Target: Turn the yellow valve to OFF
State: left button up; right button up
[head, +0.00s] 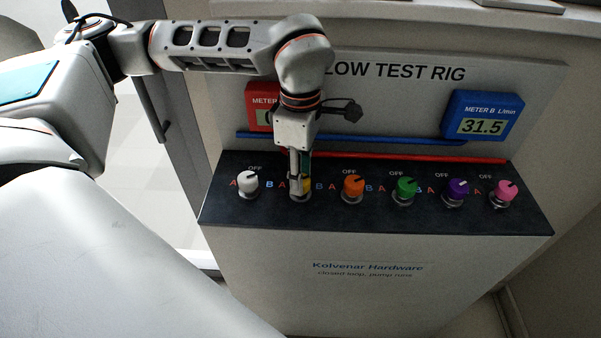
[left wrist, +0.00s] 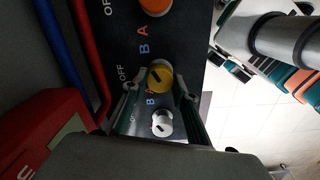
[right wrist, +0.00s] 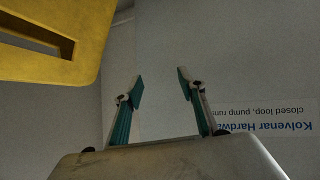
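The yellow valve (head: 307,184) is the second knob from the left on the black panel, mostly hidden by my left gripper in the head view. My left gripper (head: 300,188) points down over it. In the left wrist view the yellow valve (left wrist: 160,76) shows a dark pointer mark, with its OFF label (left wrist: 122,73) to the left; I cannot tell exactly where the mark points. The left fingers (left wrist: 159,92) are apart on either side of the knob, with gaps visible. My right gripper (right wrist: 160,85) is open and empty, facing the rig's front.
White (head: 248,180), orange (head: 353,186), green (head: 404,189), purple (head: 457,191) and pink (head: 506,191) knobs share the panel. Blue meter B (head: 482,117) reads 31.5. Red meter A (head: 258,104) is partly hidden by my arm. A yellow slotted object (right wrist: 60,40) looms close in the right wrist view.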

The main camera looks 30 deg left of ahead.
dwell(0.3)
pick_arm(q)
jog(key=n, duration=0.5)
jog(key=shift+n, duration=0.4)
jog(key=n, duration=0.5)
jog(key=shift+n, duration=0.4)
jog(key=o, duration=1.1)
